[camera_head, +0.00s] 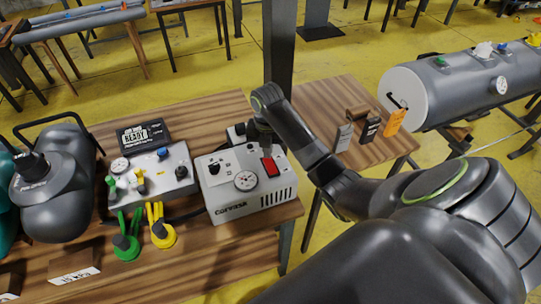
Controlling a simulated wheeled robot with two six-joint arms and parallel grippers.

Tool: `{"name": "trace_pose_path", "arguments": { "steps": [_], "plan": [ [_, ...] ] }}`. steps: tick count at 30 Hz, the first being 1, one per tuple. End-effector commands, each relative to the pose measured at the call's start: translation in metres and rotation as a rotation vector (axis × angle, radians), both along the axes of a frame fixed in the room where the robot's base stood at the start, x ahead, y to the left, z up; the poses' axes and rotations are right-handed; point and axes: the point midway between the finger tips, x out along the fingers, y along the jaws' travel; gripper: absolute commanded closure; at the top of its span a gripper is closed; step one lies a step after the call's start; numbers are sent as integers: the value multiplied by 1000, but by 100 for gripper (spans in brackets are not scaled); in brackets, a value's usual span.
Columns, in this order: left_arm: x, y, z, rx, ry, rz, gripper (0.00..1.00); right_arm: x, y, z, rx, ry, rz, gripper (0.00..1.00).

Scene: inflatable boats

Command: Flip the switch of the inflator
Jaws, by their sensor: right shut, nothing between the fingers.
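My right arm reaches in from the right, bent over the inflator's right side. My right gripper (264,148) points down just behind the red switch and is shut with nothing in it. I cannot tell whether its tips touch the switch. The gripper hides part of the inflator's back edge. My left gripper is not in view.
A grey box with valves (152,180) stands left of the inflator, with green (126,246) and yellow (162,234) fittings before it. A dark grey tank (55,195) is further left.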

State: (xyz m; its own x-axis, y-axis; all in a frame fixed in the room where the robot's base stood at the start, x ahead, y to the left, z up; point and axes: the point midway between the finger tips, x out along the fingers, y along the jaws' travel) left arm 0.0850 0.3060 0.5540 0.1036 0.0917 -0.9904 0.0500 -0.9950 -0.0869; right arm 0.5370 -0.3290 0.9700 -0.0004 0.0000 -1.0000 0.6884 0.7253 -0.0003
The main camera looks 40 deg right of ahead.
Motion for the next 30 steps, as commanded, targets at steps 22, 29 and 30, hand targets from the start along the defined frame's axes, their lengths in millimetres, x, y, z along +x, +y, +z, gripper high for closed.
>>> {"name": "trace_pose_path", "arguments": {
  "steps": [22, 29, 30],
  "plan": [
    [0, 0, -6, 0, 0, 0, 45, 0, 0, -12, 0, 0, 0, 100],
    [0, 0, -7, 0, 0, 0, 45, 0, 0, -16, 1, 1, 0, 100],
    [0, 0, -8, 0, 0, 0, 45, 0, 0, -16, 1, 1, 0, 100]
  ]
}}
